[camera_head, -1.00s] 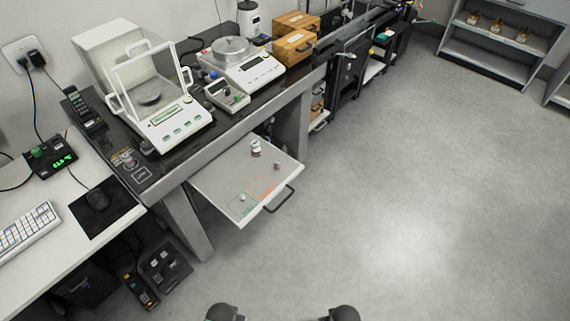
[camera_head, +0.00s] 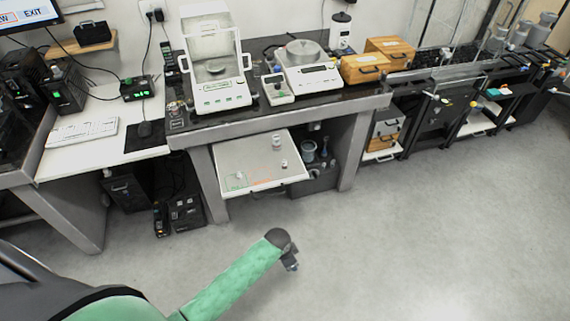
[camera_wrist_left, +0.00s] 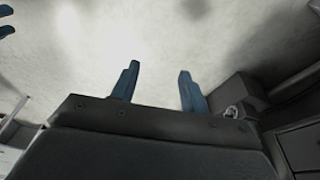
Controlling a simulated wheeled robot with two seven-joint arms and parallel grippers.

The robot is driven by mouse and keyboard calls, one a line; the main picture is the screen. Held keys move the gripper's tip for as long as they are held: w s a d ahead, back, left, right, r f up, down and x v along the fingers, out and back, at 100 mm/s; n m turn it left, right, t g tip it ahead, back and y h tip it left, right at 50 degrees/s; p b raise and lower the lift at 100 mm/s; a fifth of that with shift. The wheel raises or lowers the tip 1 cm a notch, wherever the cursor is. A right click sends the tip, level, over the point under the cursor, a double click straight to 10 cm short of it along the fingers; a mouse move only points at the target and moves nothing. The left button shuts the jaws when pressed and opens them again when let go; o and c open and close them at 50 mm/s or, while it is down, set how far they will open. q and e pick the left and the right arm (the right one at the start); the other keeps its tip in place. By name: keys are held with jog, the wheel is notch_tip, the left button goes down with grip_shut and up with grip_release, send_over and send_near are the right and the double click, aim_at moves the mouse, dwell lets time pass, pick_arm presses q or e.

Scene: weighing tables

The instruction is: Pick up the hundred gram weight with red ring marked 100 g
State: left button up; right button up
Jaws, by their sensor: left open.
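A white pull-out tray (camera_head: 262,170) under the dark bench carries several small weights. A larger weight (camera_head: 276,141) stands near its back right, a smaller one (camera_head: 283,163) nearer the right edge, and a tiny one (camera_head: 238,175) in the green-marked area at left. Ring colours and the 100 g mark are too small to read. My left gripper (camera_head: 292,266) is over the floor in front of the tray, apart from it. In the left wrist view its blue fingers (camera_wrist_left: 157,85) are spread and empty. Two blue tips at that view's upper left may be my right gripper (camera_wrist_left: 5,20).
A draft-shield balance (camera_head: 218,92) and a second balance (camera_head: 307,73) stand on the bench above. Bench legs flank the tray. A cabinet with weights (camera_head: 308,150) sits under the bench behind the tray's right side. The floor in front is clear.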

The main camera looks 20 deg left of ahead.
pick_arm(q)
jog(key=w+r+m, duration=0.4)
jog(key=w+r, duration=0.3)
jog(key=w, duration=0.2)
notch_tip(320, 180, up, 20)
jog(key=m+g+y+p, duration=0.1)
jog(key=m+y+p, duration=0.1)
jog(key=m, duration=0.6)
send_over(284, 160)
jog(key=shift+w+a+r, duration=0.1)
jog(key=shift+a, duration=0.05)
jog(key=shift+w+a+p, duration=0.1)
jog(key=shift+p, duration=0.2)
jog(key=shift+f, duration=0.35)
jog(key=shift+f+p, duration=0.3)
jog(key=shift+f, duration=0.45)
jog(key=shift+f+p, duration=0.4)
jog(key=shift+p, duration=0.05)
jog(key=f, duration=0.1)
jog(key=f+p, duration=0.2)
jog(key=shift+s+d+f, duration=0.3)
jog(key=shift+d+f, duration=0.05)
jog(key=shift+f, duration=0.5)
grip_shut()
pick_arm(e)
jog(key=s+d+f, duration=0.5)
jog(key=s+f, duration=0.2)
jog(key=f, duration=0.5)
jog(key=shift+s+t, duration=0.3)
